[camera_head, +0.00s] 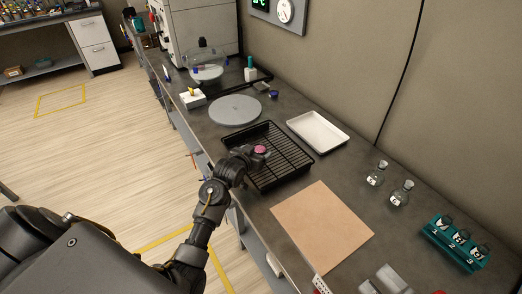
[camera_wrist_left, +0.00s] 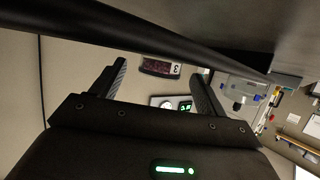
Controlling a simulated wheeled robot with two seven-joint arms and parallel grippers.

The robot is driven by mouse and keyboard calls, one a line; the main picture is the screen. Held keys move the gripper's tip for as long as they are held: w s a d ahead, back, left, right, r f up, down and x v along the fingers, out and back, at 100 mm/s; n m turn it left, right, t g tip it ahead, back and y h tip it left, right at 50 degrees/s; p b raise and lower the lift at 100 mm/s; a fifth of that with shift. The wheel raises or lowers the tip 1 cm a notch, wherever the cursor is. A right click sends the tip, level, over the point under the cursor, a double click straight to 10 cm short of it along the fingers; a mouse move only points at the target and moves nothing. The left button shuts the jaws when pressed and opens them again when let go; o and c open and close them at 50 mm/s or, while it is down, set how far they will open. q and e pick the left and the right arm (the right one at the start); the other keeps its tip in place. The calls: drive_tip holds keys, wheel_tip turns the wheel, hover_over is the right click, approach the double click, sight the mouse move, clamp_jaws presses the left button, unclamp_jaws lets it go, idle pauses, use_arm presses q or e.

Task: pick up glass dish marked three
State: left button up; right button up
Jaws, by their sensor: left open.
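The glass dish marked three shows in the left wrist view (camera_wrist_left: 160,67) as a small dish with dark red contents and a label reading 3. In the head view a small pink-topped dish (camera_head: 260,149), likely the same one, is at the black wire rack (camera_head: 292,160), just beyond my left gripper (camera_head: 247,156). My left gripper is open; its fingers (camera_wrist_left: 161,74) show to either side of the dish in the wrist view, with gaps on both sides. The gripper hides part of the rack. My right gripper is not in view.
A white tray (camera_head: 318,132) lies behind the rack, a grey round plate (camera_head: 236,110) to its left. A tan mat (camera_head: 322,227) lies bare to the right. Glass flasks (camera_head: 376,174) and a teal holder (camera_head: 455,243) with numbered items stand farther right. A wall rises behind the counter.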

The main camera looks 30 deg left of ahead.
use_arm(q)
drive_tip(key=shift+w+f, duration=0.2)
drive_tip(key=shift+w, duration=0.25)
drive_tip(key=shift+s, duration=0.1)
drive_tip(key=shift+c, duration=0.6)
drive_tip(key=c, duration=0.9)
